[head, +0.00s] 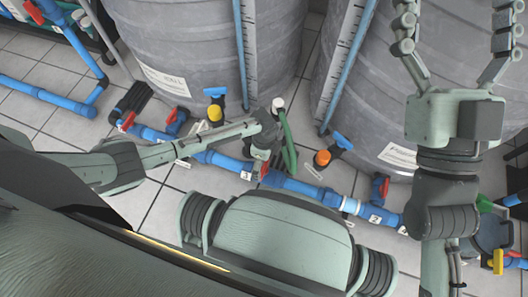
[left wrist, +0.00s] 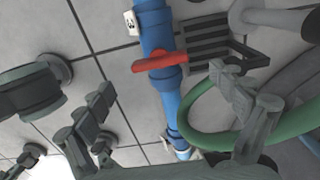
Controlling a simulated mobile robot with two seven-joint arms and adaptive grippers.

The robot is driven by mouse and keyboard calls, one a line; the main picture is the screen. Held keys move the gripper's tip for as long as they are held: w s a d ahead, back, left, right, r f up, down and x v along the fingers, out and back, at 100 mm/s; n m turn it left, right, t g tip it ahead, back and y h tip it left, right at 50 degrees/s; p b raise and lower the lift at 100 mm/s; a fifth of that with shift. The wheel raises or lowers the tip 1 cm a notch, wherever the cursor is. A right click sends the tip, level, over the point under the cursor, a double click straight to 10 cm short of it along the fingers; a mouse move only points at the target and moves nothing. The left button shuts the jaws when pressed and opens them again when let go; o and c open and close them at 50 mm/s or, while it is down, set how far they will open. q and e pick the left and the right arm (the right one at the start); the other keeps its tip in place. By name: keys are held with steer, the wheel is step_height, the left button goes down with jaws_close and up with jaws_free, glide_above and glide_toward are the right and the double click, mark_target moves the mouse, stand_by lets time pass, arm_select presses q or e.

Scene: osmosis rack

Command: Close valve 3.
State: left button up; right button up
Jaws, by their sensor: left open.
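A red valve handle (left wrist: 160,62) sits on a blue pipe (left wrist: 157,30) in the left wrist view and lies across the pipe. A small white number tag (left wrist: 131,22) is beside it. In the head view the red handle (head: 264,171) shows on the floor pipe, next to a tag (head: 247,170) too small to read surely. My left gripper (head: 264,146) is over this pipe, partly hiding the valve. Its open fingers (left wrist: 163,92) stand either side of the pipe in the left wrist view, with nothing between them gripped. My right gripper (head: 455,45) is open and empty, upper right.
Grey tanks (head: 205,50) stand behind the pipe. A green hose (left wrist: 190,125) curves close to my left fingers. Other valves have yellow (head: 215,112), orange (head: 322,158) and red (head: 380,188) parts. Tiled floor (head: 160,212) is clear in front.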

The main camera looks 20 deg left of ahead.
mark_target(264, 168)
arm_select(q)
step_height(264, 168, up, 7)
stand_by(0.3)
steer(key=shift+f, duration=0.1)
stand_by(0.4)
